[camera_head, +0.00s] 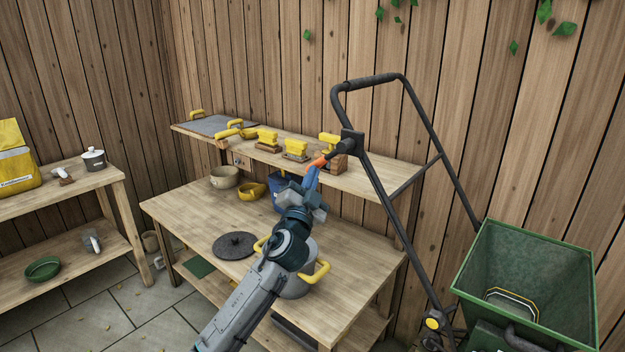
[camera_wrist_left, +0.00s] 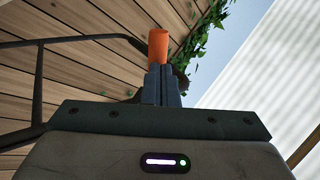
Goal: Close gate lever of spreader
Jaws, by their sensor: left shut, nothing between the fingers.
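The spreader has a green hopper (camera_head: 525,262) at the right and a black tubular handle (camera_head: 374,80) rising above it. On the handle's left tube a dark lever with an orange end (camera_head: 318,161) points to the left and slightly down. My left gripper (camera_head: 312,178) is shut and empty, with its fingertips right beside the orange end. In the left wrist view the orange end (camera_wrist_left: 158,44) stands just beyond the tips of the shut fingers (camera_wrist_left: 161,82). I cannot tell whether they touch. My right gripper is not in view.
A wooden bench (camera_head: 180,210) with an upper shelf stands behind my left arm. It holds a pot, a dark round lid (camera_head: 236,245), bowls and yellow-handled tools. A second shelf unit (camera_head: 75,193) stands at the left. Stone floor between them is mostly clear.

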